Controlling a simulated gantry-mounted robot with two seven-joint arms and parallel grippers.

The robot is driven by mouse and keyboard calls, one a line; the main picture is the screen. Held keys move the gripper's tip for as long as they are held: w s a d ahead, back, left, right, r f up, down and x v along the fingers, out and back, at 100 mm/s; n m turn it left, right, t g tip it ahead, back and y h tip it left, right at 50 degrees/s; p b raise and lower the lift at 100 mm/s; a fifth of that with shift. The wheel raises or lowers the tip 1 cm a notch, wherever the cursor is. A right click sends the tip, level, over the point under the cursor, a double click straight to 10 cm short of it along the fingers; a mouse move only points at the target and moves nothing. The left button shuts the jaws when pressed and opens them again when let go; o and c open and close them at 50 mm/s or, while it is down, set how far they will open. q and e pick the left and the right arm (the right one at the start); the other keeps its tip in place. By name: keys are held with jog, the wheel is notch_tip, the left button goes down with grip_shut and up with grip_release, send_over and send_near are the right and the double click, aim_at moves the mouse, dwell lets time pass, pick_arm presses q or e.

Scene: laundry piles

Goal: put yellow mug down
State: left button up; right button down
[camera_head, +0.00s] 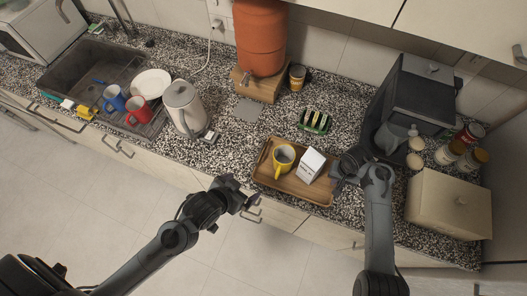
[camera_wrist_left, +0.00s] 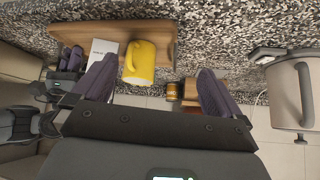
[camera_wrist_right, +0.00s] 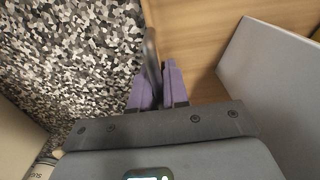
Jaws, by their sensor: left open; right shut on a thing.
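The yellow mug (camera_head: 283,160) stands upright on the wooden tray (camera_head: 272,184), beside a white carton (camera_head: 311,166). My left gripper (camera_head: 243,194) is open and empty, off the tray's left front side and apart from the mug. In the left wrist view the mug (camera_wrist_left: 140,64) shows beyond my spread fingers. My right gripper (camera_head: 341,173) is at the tray's right end. In the right wrist view its fingers (camera_wrist_right: 157,84) are shut on the tray's rim (camera_wrist_right: 151,48), with the carton (camera_wrist_right: 272,80) inside the tray to the right. The mug's base is partly hidden.
A kettle (camera_head: 184,108) stands left of the tray. A toast rack (camera_head: 315,121) is behind the tray. A coffee machine (camera_head: 413,92), jars and a bread box (camera_head: 447,207) crowd the right.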

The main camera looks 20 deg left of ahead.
pick_arm(q)
jog(key=s+a+g+y, duration=0.1)
jog(key=s+a+g, duration=0.3)
jog(key=s, duration=0.4)
jog(key=shift+s+r, duration=0.35)
jog(key=shift+s, duration=0.05)
pick_arm(e)
jog(key=c, duration=1)
grip_release()
jog(key=shift+c, duration=0.2)
